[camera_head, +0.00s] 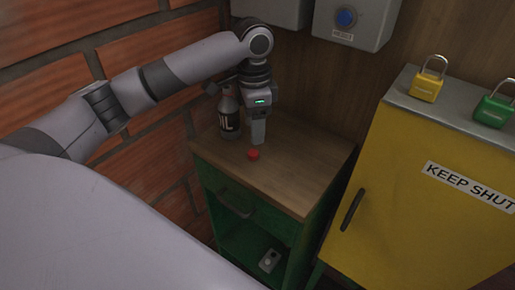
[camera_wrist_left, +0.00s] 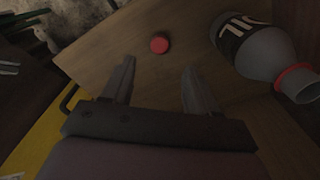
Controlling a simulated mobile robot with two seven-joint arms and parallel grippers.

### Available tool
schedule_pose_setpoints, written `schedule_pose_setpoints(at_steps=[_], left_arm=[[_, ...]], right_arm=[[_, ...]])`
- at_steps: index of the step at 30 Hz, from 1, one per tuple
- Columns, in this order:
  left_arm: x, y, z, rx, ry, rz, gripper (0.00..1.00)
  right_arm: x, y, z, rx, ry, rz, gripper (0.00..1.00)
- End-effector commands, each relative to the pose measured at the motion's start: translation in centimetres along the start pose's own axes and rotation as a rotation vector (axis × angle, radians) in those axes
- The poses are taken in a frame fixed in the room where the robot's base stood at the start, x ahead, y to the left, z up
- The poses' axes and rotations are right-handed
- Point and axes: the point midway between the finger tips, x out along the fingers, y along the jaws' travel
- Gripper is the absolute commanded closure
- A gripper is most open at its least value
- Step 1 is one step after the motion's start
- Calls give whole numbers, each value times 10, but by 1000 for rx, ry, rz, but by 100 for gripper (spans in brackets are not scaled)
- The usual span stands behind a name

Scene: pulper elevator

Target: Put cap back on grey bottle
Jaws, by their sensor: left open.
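The grey bottle (camera_head: 229,115) with a dark label stands upright on the small cabinet's wooden top, near the brick wall. In the left wrist view the bottle (camera_wrist_left: 257,50) shows a red ring at its neck and a bare grey mouth. The red cap (camera_head: 253,154) lies on the wooden top in front of the bottle; it also shows in the left wrist view (camera_wrist_left: 160,44), beyond the fingertips. My left gripper (camera_head: 258,141) points down above the wooden top, beside the bottle and just behind the cap. It is open with nothing between its fingers. My right gripper is not seen.
The cabinet's wooden top (camera_head: 292,174) is clear to the right of the cap. A yellow cabinet (camera_head: 410,207) marked "KEEP SHUT" stands at right, with a yellow padlock (camera_head: 427,83) and a green padlock (camera_head: 493,109) on top. Grey wall boxes (camera_head: 352,22) hang behind.

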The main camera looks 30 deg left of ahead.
Motion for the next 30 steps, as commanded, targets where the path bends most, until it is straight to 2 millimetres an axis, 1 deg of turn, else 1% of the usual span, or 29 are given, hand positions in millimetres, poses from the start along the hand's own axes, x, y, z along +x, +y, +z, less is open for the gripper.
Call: schedule_pose_setpoints(at_steps=[7,14,20,23,26,30], left_arm=[[1,0,0,0,0,0,41],[19,0,0,-1,0,-1,41],[20,0,0,-1,1,-1,41],[23,0,1,-1,0,-1,41],[35,0,2,-1,-2,0,41],[57,1,3,-1,-1,1,41]], right_arm=[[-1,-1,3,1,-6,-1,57],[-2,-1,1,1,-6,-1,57],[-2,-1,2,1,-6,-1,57],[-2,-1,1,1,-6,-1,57],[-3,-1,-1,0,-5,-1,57],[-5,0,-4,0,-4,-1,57]])
